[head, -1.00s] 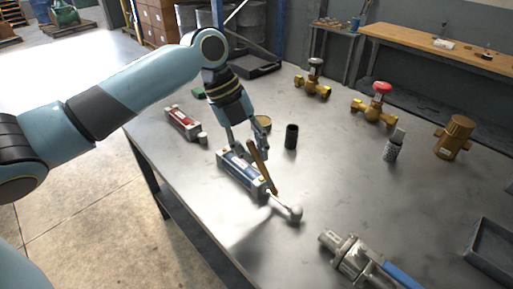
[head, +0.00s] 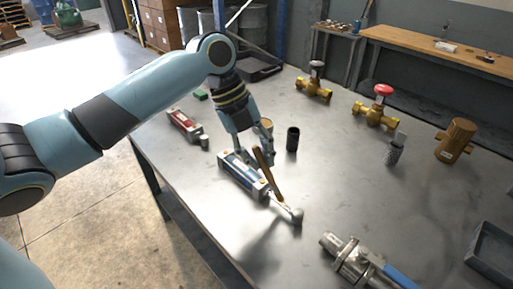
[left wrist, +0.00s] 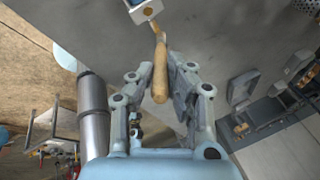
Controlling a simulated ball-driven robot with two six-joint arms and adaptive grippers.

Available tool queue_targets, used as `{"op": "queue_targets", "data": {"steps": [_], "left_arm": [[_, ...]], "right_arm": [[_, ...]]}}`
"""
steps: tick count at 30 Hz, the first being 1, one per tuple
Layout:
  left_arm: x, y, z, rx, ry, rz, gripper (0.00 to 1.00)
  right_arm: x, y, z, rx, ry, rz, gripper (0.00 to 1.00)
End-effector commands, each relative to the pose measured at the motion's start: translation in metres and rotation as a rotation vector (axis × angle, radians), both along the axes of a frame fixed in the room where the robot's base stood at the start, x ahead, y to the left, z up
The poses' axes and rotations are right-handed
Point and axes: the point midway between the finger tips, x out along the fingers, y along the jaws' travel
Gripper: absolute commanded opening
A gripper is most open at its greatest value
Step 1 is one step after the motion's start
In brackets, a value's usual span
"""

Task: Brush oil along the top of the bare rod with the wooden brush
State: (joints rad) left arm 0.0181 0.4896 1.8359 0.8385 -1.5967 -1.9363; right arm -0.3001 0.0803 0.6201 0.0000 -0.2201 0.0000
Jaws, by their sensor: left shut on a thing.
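My left gripper (head: 255,156) is shut on the handle of the wooden brush (head: 267,176) and holds it tilted above the table. The brush also shows in the left wrist view (left wrist: 160,76), between the fingers. Its lower end is at the bare rod (head: 289,209), near the rod's round end; I cannot tell whether the bristles touch it. The rod sticks out of the blue cylinder (head: 238,171), which lies on the table. My right gripper is not in view.
On the metal table (head: 215,215) a red cylinder (head: 183,122) lies at the left and a black cup (head: 292,138) stands behind the rod. Brass valves (head: 376,112) stand at the back. A blue-handled valve (head: 362,262) lies at the front right, near a grey tray (head: 490,250).

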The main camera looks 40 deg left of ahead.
Motion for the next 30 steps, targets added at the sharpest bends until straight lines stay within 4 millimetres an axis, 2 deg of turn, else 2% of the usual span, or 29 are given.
{"op": "queue_targets", "data": {"steps": [8, 18, 30], "left_arm": [[0.0, -0.003, 0.0, 0.0, -0.001, -0.001, 0.0], [-0.001, -0.017, -0.001, 0.0, -0.001, 0.001, 0.0], [-0.001, -0.014, -0.001, 0.003, 0.001, 0.0, 0.0]], "right_arm": [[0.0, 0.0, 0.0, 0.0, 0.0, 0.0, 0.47], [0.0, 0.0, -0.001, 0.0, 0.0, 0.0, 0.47], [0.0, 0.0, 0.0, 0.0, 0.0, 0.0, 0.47]]}}
